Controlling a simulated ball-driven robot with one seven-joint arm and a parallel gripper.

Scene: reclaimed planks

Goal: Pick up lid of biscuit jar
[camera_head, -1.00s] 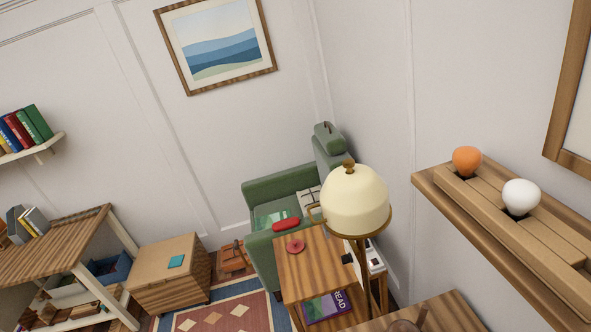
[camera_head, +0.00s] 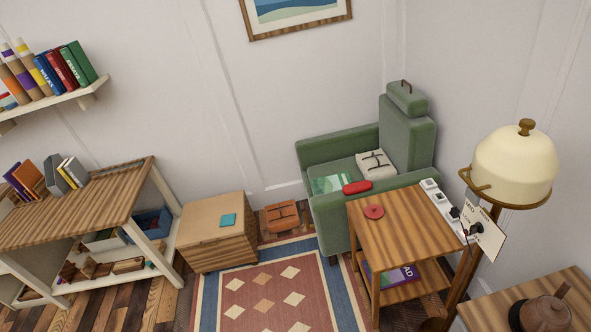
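A round brown pot-like vessel (camera_head: 545,315) stands on a wooden surface at the lower right corner. I cannot make out a separate lid edge. No other jar is clear in view. My gripper is not in view.
A cream-shaded lamp (camera_head: 515,165) stands just behind the brown vessel's table (camera_head: 490,312). A green armchair (camera_head: 335,145), a cabinet (camera_head: 215,245) and a shelf unit (camera_head: 85,220) stand beyond. The patterned rug (camera_head: 265,290) is clear.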

